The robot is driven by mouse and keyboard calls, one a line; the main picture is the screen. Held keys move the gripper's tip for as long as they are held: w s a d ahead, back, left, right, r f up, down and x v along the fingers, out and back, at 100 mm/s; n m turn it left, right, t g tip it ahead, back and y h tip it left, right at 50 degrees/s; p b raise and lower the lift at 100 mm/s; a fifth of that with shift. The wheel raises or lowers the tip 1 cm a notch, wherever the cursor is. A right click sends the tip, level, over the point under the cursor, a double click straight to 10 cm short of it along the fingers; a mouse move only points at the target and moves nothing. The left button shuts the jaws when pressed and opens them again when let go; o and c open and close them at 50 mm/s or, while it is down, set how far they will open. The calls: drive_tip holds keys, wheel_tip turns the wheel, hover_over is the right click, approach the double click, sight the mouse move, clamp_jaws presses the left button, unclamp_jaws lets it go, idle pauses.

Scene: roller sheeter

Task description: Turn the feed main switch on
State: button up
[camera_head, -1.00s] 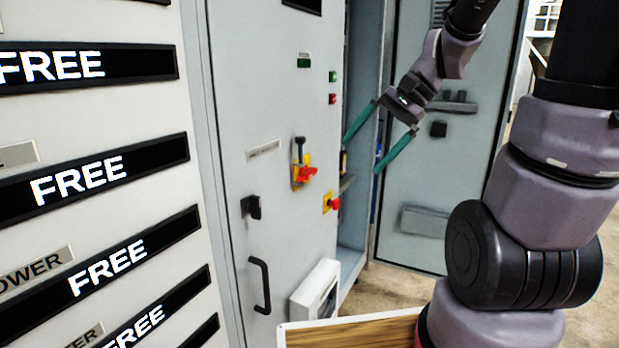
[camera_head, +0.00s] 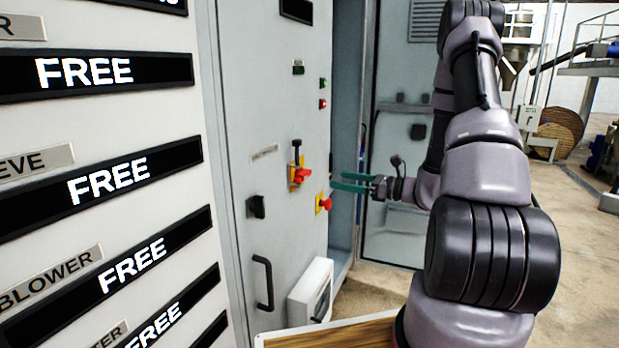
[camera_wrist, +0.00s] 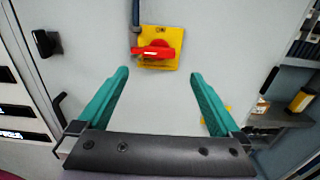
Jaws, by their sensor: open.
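A red rotary handle on a yellow plate (camera_head: 298,175) is on the grey cabinet door, below a dark upright rod. It also shows in the wrist view as a red handle on a yellow plate (camera_wrist: 157,50), the handle lying about level, with small dark lettering above it. A second red-and-yellow switch (camera_head: 323,203) sits lower right; in the wrist view a yellow patch there is mostly hidden by the right finger. No label names the switch readably. My gripper (camera_head: 337,181) has green fingers, open and empty; in the wrist view the tips (camera_wrist: 159,73) are apart, short of the handle.
The grey cabinet door (camera_head: 275,215) has a black handle (camera_head: 263,283) and a black latch (camera_head: 256,207). A white box (camera_head: 311,292) juts out low on the door. The cabinet's open side lies to the right. A panel with FREE displays (camera_head: 100,180) fills the left.

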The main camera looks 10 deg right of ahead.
sight(308, 175)
drive_tip(key=x, duration=1)
drive_tip(key=shift+w+a, duration=0.1)
drive_tip(key=shift+a, duration=0.1)
drive_tip(key=c, duration=1.2)
